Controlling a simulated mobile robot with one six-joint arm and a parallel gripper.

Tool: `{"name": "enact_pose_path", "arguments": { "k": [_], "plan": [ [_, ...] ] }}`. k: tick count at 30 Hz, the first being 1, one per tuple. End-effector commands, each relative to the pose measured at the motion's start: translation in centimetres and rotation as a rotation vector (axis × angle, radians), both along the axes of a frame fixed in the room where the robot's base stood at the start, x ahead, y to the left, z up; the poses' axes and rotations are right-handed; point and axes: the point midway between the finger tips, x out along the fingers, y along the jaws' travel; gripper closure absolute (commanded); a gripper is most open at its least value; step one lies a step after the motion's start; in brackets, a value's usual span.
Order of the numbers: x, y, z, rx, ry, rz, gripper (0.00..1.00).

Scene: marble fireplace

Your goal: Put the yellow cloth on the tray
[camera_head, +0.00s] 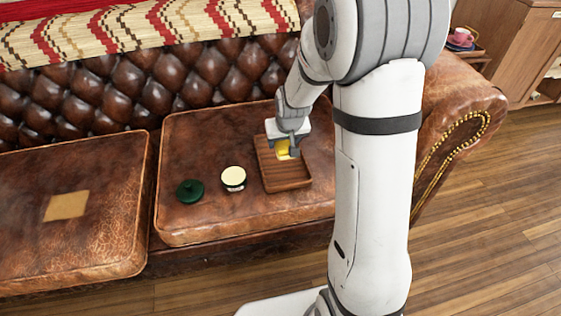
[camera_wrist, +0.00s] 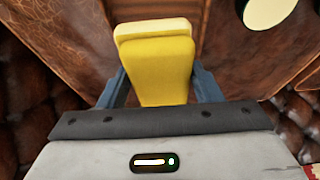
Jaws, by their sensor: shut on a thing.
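The yellow cloth (camera_head: 283,148) is a thick folded pad, and it fills the middle of the wrist view (camera_wrist: 160,68). My gripper (camera_head: 287,146) is shut on it, with one blue-grey finger on each side of the cloth in the wrist view. The tray (camera_head: 286,184) is a brown wooden rectangle with a raised rim, lying on the right sofa cushion. My gripper and the cloth are over the tray's far half. I cannot tell whether the cloth touches the tray's floor. My gripper hides part of the cloth and the tray's far edge.
A round cream-topped container (camera_head: 233,177) stands just left of the tray, with a dark green round object (camera_head: 190,190) further left. A tan square (camera_head: 67,205) lies on the left cushion. The tufted sofa back (camera_head: 165,75) rises behind. The tray's near half is bare.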

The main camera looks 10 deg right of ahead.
Motion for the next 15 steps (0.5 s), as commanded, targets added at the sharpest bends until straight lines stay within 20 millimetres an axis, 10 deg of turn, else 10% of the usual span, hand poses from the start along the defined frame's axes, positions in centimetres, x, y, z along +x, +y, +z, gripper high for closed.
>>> {"name": "enact_pose_path", "arguments": {
  "k": [15],
  "plan": [
    [1.4, -0.3, -5.6, -0.001, 0.002, -0.004, 0.6]
  ]
}}
